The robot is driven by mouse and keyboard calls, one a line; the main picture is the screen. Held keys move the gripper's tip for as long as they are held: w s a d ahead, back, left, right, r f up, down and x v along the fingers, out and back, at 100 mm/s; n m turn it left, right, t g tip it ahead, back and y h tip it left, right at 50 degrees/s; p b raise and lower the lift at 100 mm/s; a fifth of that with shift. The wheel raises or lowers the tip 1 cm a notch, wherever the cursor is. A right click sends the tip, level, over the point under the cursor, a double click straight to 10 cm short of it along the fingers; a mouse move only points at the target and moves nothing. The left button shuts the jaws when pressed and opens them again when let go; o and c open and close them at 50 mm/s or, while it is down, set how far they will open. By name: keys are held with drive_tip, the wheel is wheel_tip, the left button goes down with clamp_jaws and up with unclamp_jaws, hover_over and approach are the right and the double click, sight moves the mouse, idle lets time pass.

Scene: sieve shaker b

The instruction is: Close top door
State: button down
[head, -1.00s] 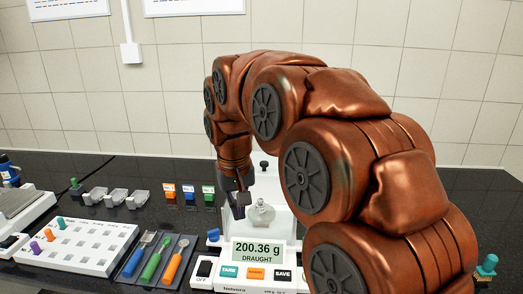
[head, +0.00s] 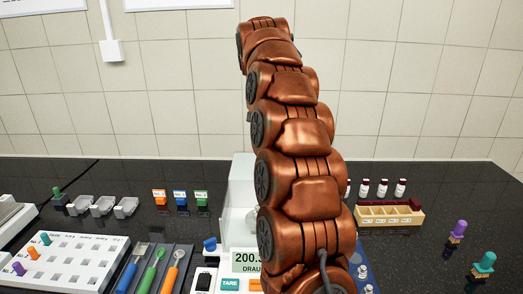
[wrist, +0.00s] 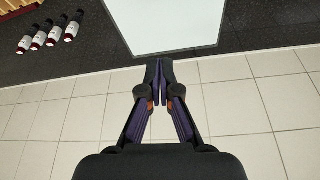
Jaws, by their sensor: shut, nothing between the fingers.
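The balance (head: 240,190) stands on the dark bench, largely covered by my arm in the head view. Its display (head: 246,260) shows "200.3" and the start of "DRAUGHT"; the rest is hidden. A white, flat panel (wrist: 172,24) fills the upper middle of the wrist view; I cannot tell whether it is the top door or the balance housing. My gripper (wrist: 159,68) is shut and empty, with its fingertips at that panel's lower edge in the picture; contact is unclear. In the head view my gripper is hidden behind my arm.
Small bottles (wrist: 50,32) and a wooden rack (head: 390,214) stand to the balance's right in the head view. Tools with coloured handles (head: 154,268) and a white peg board (head: 72,258) lie at left. The tiled wall (wrist: 245,105) is behind the bench.

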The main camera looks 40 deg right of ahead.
drive_tip(key=p+x, duration=0.3)
drive_tip(key=x, duration=0.7)
drive_tip(key=shift+a+p, duration=0.2)
drive_tip(key=shift+p, duration=0.15)
drive_tip(key=shift+s+a, duration=0.4)
drive_tip(key=shift+a, duration=0.05)
drive_tip(key=shift+s+a+f+p, duration=0.2)
drive_tip(key=shift+s+a+p, duration=0.55)
drive_tip(key=shift+s+a, duration=0.15)
drive_tip(key=shift+f, duration=0.1)
drive_tip(key=shift+d, duration=0.1)
drive_tip(key=shift+s+a+f+b, duration=0.15)
drive_tip(key=shift+s+a+b, duration=0.2)
drive_tip(key=shift+a+b, duration=0.15)
drive_tip(key=s+a+b, duration=0.9)
drive_tip(key=s+b, duration=0.1)
drive_tip(key=s, duration=0.3)
drive_tip(key=shift+a, duration=0.3)
